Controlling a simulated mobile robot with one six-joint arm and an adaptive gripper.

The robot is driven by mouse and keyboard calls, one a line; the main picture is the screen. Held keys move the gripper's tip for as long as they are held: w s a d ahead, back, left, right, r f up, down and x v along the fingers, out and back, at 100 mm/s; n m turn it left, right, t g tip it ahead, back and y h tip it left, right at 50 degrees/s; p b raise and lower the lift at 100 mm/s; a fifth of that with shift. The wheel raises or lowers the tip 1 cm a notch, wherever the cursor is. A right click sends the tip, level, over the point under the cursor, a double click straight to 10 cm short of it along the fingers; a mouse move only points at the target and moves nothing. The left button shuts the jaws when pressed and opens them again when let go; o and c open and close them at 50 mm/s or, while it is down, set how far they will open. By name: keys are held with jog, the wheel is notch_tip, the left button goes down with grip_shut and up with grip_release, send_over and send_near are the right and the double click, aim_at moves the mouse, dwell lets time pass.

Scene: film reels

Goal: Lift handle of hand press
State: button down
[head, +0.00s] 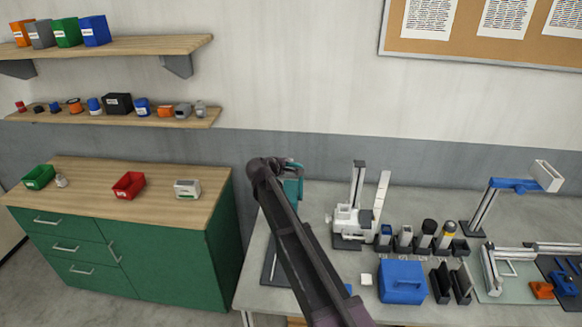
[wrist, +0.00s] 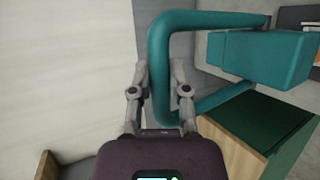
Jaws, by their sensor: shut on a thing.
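The hand press is teal. In the head view its body (head: 293,189) stands at the left end of the grey workbench, largely hidden behind my arm. In the wrist view its handle (wrist: 162,50) is a thick, rounded teal loop, joined toward a teal block (wrist: 260,57) on the right. My gripper (wrist: 160,74) has one finger on each side of the loop's near upright bar and is shut on it. In the head view my gripper (head: 291,165) is at the top of the press, small and partly hidden.
A white and grey device (head: 352,220) stands right of the press. A blue box (head: 402,281) and several small containers sit further right on the workbench (head: 330,295). A green cabinet (head: 170,260) stands to the left, with the wall close behind.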

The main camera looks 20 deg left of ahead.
jog(key=shift+w+a+r, duration=0.15)
jog(key=shift+w, duration=0.15)
jog(key=c, duration=0.7)
grip_release()
jog(key=shift+o, duration=0.6)
jog(key=shift+w, duration=0.1)
